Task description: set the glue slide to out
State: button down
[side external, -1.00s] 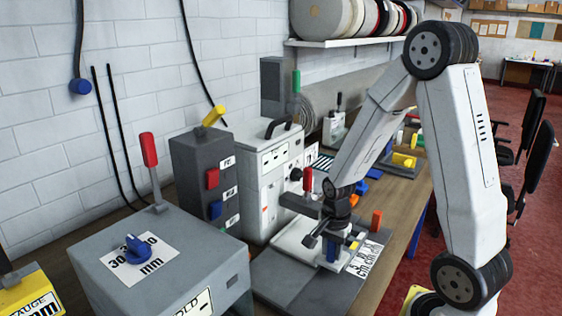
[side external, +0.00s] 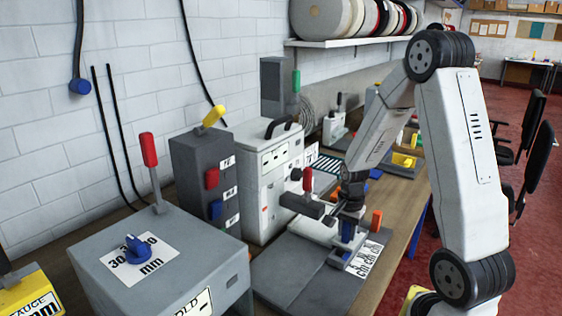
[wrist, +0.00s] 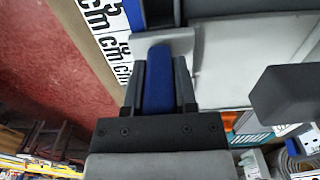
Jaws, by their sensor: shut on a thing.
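My gripper (side external: 347,226) is over the grey bench fixture (side external: 300,272) in the side view. Its dark fingers are shut on a blue handle (wrist: 157,80), with one finger on each side in the wrist view. The blue handle also shows under the fingers in the side view (side external: 347,232). A white card (side external: 364,258) with printed "cm" marks lies beside it; part of it shows in the wrist view (wrist: 108,30). I read no "out" or "glue" label, so I cannot tell for sure that this handle is the glue slide.
A red-handled lever (side external: 308,180) and a dark arm (side external: 302,205) stand close left of my gripper. An orange block (side external: 376,219) is close on its right. A grey box with a blue knob (side external: 138,248) and a dark switch post (side external: 205,180) stand further left.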

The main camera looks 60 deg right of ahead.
jog(key=shift+c, duration=2)
grip_release()
jog(key=shift+r, duration=0.15)
jog(key=shift+r, duration=3.8)
jog(key=shift+a, duration=0.1)
jog(key=a+f+n+t, duration=0.2)
jog(key=a+n, duration=1.6)
jog(key=a, duration=0.2)
jog(key=shift+w+a+f+t, duration=0.3)
jog(key=shift+w, duration=0.05)
